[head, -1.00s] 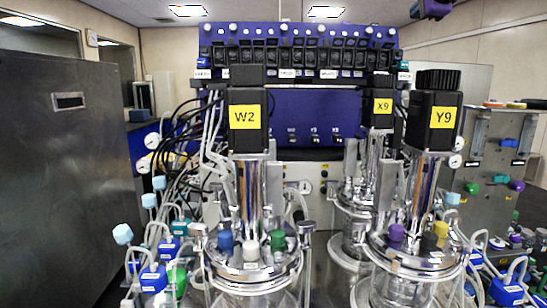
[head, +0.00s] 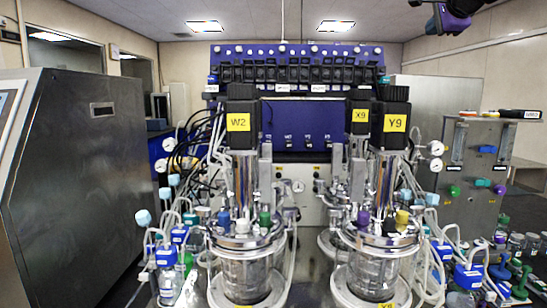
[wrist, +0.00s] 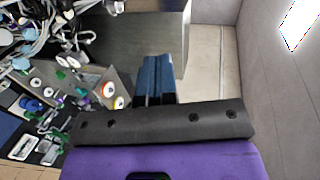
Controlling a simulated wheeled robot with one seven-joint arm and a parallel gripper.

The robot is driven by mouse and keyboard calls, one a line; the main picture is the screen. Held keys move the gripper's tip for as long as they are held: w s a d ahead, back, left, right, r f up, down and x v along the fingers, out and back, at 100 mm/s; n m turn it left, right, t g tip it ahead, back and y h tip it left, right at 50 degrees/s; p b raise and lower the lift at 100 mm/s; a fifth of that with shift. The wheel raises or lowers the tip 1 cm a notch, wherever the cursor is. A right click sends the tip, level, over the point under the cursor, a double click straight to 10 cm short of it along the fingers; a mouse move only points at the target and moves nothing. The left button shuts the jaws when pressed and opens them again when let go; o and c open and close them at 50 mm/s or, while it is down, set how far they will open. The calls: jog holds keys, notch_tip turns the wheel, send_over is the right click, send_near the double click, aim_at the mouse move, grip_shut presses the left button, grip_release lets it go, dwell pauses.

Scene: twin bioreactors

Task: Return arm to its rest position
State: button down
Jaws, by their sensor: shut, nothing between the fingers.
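In the wrist view, my gripper (wrist: 153,66) has blue fingers closed together with nothing between them. Its black crossbar and purple body fill the bottom of that view. It points over floor and a pale wall, with bench equipment to its left. In the head view, a purple and black part of my arm (head: 452,20) shows at the top right edge, high above the bench and apart from the equipment. The rest of my arm is out of the head view.
Glass bioreactors with motors labelled W2 (head: 239,122), X9 (head: 359,114) and Y9 (head: 395,124) stand ahead. A grey steel cabinet (head: 95,180) is at left. A grey panel (head: 470,165) with coloured knobs is at right. Small bottles and tubing crowd the bench at both sides.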

jog(key=s+a+f+n+g, duration=0.3)
jog(key=s+f+n, duration=0.2)
jog(key=s+f, duration=0.7)
jog(key=s+a+f+n+g, duration=0.3)
jog(key=s+f+n, duration=0.3)
jog(key=s+f, duration=0.7)
jog(key=s+a+f+n+g, duration=0.3)
jog(key=s+a+f+n, duration=0.2)
jog(key=s+f, duration=0.7)
jog(key=s+n, duration=0.1)
jog(key=s, duration=0.4)
jog(key=shift+s+f, duration=0.15)
jog(key=shift+f, duration=0.1)
